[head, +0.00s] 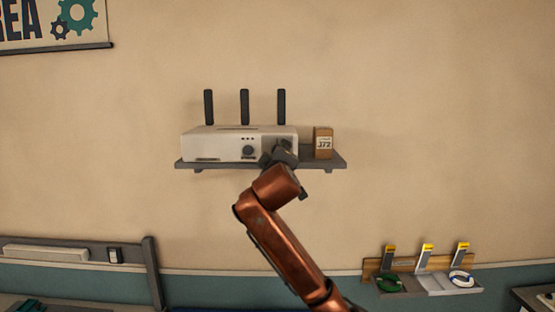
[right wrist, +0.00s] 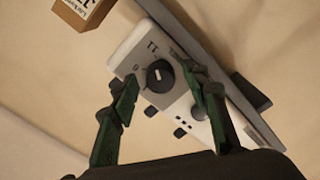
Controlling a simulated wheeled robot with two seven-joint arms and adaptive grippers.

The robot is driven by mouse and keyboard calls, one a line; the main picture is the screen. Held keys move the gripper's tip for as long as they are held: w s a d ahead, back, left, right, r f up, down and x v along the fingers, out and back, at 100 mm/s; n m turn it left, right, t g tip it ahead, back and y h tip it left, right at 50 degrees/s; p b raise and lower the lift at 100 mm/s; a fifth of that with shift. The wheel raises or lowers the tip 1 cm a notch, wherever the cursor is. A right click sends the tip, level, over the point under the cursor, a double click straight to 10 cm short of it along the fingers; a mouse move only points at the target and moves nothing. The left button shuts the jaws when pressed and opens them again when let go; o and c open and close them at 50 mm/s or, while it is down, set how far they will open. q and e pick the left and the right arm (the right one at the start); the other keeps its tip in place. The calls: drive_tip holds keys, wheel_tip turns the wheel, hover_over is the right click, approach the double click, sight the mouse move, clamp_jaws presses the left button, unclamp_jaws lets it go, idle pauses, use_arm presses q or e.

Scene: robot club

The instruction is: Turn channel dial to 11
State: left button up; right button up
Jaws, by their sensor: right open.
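A white device (head: 215,146) with upright black antennas sits on a grey wall shelf. Its front has a round dark dial (head: 249,151) near the middle. A second dark dial at its right end is mostly behind my right gripper (head: 281,157). In the right wrist view a dark dial with a light mark (right wrist: 159,75) lies between the green fingertips of my open right gripper (right wrist: 160,77). A mark like "11" (right wrist: 153,46) is printed beside this dial. I cannot tell whether the fingers touch it. The exact dial setting is too small to read. My left gripper is not seen.
A small brown box (head: 323,142) stands on the shelf (head: 335,163) just right of the device. It also shows at the top of the right wrist view (right wrist: 80,12). A wall rack (head: 410,285) with tags and cable coils is lower right.

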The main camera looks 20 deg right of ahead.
drive_tip(key=v, duration=1.1)
drive_tip(key=shift+s, duration=0.25)
drive_tip(key=shift+a+f, duration=0.1)
drive_tip(key=shift+a, duration=0.05)
